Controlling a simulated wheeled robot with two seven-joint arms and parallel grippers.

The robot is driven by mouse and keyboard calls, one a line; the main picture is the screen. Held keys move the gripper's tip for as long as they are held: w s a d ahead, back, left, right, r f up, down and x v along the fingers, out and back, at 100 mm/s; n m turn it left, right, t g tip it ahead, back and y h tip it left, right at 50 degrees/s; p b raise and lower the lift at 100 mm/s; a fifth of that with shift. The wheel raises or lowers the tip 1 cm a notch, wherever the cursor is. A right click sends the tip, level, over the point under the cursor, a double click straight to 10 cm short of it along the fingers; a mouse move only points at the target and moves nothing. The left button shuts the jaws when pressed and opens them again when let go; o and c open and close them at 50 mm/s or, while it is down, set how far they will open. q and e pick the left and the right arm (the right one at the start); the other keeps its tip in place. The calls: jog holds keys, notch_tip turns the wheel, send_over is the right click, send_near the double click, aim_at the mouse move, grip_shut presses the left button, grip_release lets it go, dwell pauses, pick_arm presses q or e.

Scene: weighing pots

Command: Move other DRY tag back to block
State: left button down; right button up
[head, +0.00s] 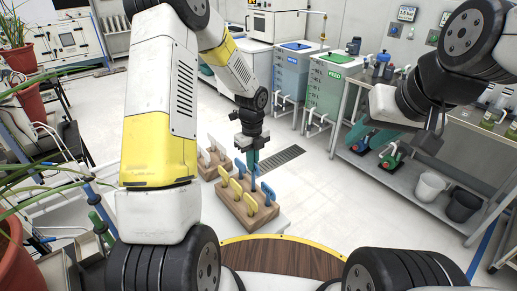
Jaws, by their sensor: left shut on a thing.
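My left gripper (252,165) points straight down over the wooden tag block (240,213) and is shut on a blue tag (254,181). The tag's lower end is at the block's back edge; I cannot tell whether it is seated in a slot. Several yellow tags (237,188) stand upright in the block, and another blue tag (268,192) stands at its right. Lettering on the tags is too small to read. My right gripper (380,104) is raised at the right, in front of the shelf bench; its fingers are not clear.
A second wooden block (209,172) with white tags stands just behind the first, on a pale surface. Blue (291,75) and green bins (324,82) stand further back. A metal bench (405,178) with buckets (430,187) is at right. Potted plants (12,255) crowd the left.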

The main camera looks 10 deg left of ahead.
aim_at(253, 173)
pick_arm(q)
jog(key=shift+f, duration=0.1)
dwell(0.3)
jog(key=shift+f, duration=2.5)
jog(key=c, duration=1.5)
grip_release()
jog(key=shift+r, duration=0.1)
jog(key=shift+r, duration=3.85)
